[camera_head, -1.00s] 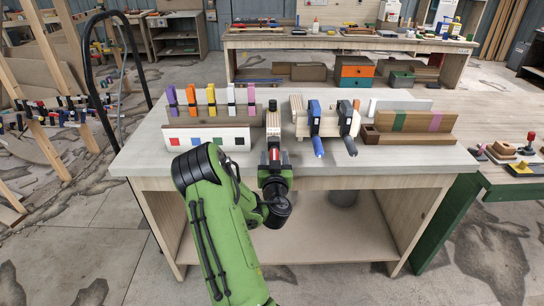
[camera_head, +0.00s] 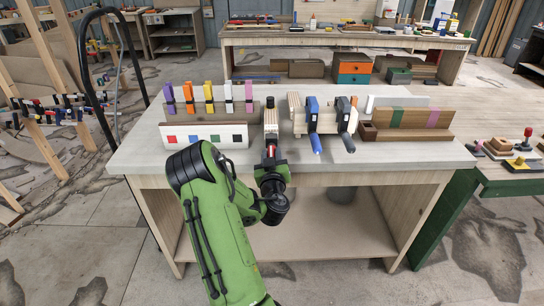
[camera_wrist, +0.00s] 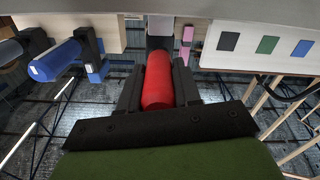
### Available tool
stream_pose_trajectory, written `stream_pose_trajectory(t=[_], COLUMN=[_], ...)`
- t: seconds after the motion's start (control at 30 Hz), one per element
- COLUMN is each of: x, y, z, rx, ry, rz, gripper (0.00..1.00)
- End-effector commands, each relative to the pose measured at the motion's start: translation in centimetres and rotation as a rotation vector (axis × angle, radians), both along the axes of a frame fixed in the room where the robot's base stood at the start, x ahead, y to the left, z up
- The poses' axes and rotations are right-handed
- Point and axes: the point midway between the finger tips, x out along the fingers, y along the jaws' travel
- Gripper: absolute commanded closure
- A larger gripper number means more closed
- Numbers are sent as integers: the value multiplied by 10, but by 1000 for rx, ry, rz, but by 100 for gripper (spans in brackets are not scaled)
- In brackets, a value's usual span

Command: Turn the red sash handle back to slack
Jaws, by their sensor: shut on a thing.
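The red sash handle (camera_wrist: 157,82) sits between the two dark fingers of my gripper (camera_wrist: 158,92) in the wrist view, and the fingers are shut on it. In the head view my gripper (camera_head: 270,158) is at the front edge of the bench, with a bit of the red handle (camera_head: 270,151) showing between its fingers. The clamp's wooden and dark body (camera_head: 271,122) stands just behind, on the bench top. The gripper hides most of the handle in the head view. I cannot tell how tight the clamp is.
Two clamps with blue (camera_head: 316,144) and grey-blue (camera_head: 348,143) handles stand close to the right. A white board with coloured squares (camera_head: 185,133) and a row of coloured clamps (camera_head: 209,92) stand to the left. The bench top (camera_head: 410,159) is clear at front right.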

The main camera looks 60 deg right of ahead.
Motion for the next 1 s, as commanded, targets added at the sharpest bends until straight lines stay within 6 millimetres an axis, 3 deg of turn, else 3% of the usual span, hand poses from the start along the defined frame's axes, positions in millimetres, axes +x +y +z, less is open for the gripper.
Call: stream_pose_trajectory(t=[1.0], x=[4], y=[2], z=[-3], rx=[-439], ry=[859], rz=[3], gripper=[98])
